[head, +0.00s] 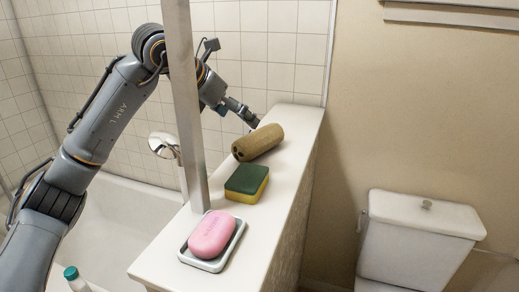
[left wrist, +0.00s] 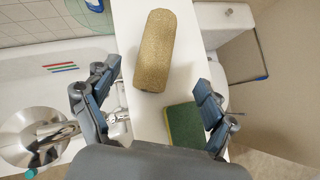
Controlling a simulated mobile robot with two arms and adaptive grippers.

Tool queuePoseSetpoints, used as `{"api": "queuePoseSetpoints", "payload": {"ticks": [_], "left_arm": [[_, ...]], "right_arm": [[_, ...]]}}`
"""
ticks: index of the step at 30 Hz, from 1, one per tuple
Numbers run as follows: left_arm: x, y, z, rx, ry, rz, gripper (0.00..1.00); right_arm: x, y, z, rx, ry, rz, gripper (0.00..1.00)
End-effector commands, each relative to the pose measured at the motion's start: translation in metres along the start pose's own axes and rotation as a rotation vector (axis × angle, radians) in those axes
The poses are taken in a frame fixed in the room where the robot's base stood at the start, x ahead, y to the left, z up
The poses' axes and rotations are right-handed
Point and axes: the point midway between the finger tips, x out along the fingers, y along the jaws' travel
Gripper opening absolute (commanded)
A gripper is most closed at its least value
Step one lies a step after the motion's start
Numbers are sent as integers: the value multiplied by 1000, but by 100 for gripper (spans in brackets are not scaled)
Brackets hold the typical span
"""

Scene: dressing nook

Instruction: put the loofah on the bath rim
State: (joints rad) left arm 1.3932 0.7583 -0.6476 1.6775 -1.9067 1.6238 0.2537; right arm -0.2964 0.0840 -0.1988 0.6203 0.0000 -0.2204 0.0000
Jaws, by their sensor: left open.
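The loofah (head: 258,143) is a brown cylinder with small dark holes in its near end. It lies on its side on the white ledge (head: 253,220) beside the bath, behind the sponge. My left gripper (head: 251,119) is just behind and above the loofah, over the far part of the ledge. In the left wrist view its fingers (left wrist: 157,82) are spread and empty, with the loofah (left wrist: 155,50) lying ahead between their lines. The white bath rim (head: 115,180) runs left of the ledge, partly hidden by my arm. My right gripper is out of view.
A green and yellow sponge (head: 246,183) and a pink soap (head: 211,235) in a grey dish (head: 239,236) stand on the ledge nearer me. A metal post (head: 186,100) rises from its left edge. A toilet (head: 415,240) is at right.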

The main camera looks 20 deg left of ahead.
Motion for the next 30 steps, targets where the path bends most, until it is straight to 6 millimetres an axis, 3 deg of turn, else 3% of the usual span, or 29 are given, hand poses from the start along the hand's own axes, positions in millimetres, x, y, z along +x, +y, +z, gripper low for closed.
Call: {"api": "queuePoseSetpoints", "payload": {"ticks": [12, 19, 24, 30], "left_arm": [[72, -1, 1, -1, 4, -4, 84], [88, 1, 1, -1, 4, -2, 84], [113, 4, 3, -2, 6, -3, 84], [133, 4, 2, 0, 2, -2, 84]], "right_arm": [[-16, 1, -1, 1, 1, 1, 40], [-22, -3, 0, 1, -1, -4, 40], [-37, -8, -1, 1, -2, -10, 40], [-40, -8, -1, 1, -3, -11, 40]]}}
